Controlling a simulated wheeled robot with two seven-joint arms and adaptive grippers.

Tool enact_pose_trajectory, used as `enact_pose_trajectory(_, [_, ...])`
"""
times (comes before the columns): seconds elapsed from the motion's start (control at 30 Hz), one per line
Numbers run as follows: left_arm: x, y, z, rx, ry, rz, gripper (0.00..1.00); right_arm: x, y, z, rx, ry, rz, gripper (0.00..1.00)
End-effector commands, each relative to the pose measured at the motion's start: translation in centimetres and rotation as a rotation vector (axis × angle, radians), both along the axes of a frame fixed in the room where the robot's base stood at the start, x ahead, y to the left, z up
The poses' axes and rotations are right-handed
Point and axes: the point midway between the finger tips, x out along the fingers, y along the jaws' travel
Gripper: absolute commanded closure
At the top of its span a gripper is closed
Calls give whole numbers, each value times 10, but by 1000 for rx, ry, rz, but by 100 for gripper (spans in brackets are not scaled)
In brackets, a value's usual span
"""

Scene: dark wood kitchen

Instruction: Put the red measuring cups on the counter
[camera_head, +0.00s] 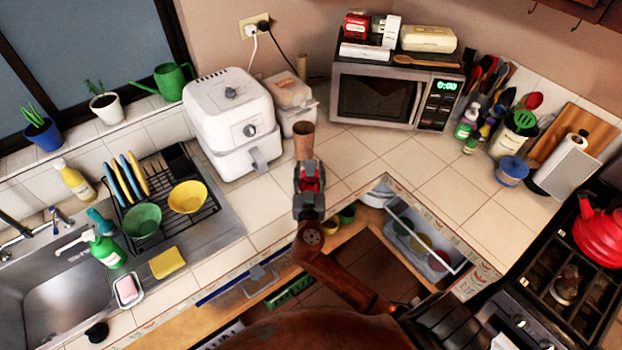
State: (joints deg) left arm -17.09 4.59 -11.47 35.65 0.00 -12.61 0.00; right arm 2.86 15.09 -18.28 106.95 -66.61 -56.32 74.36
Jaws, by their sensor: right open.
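My right gripper (309,173) is open above the tiled counter (355,150), in the middle of the view. A small red item (311,184) shows between its fingers, partly covered by them. It may be the red measuring cups, but I cannot make out its shape or whether it rests on the counter. A brown cylindrical object (304,140) shows just beyond the fingertips. My left gripper is not in view.
A white air fryer (228,115) stands left of the gripper, and a microwave (385,98) behind it to the right. A sink with a dish rack (205,205) is at left. An open compartment with containers (420,245) lies below the counter edge. Tiles right of the gripper are clear.

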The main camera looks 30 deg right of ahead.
Motion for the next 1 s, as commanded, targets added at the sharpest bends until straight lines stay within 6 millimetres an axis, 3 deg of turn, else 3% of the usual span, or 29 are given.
enact_pose_trajectory(0.23, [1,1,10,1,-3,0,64,28,-20,5,-3,2,0,58])
enact_pose_trajectory(0.57, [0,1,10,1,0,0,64,33,-24,3,-1,3,-1,59])
enact_pose_trajectory(1.0, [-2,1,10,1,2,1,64,33,-24,3,-1,3,-1,89])
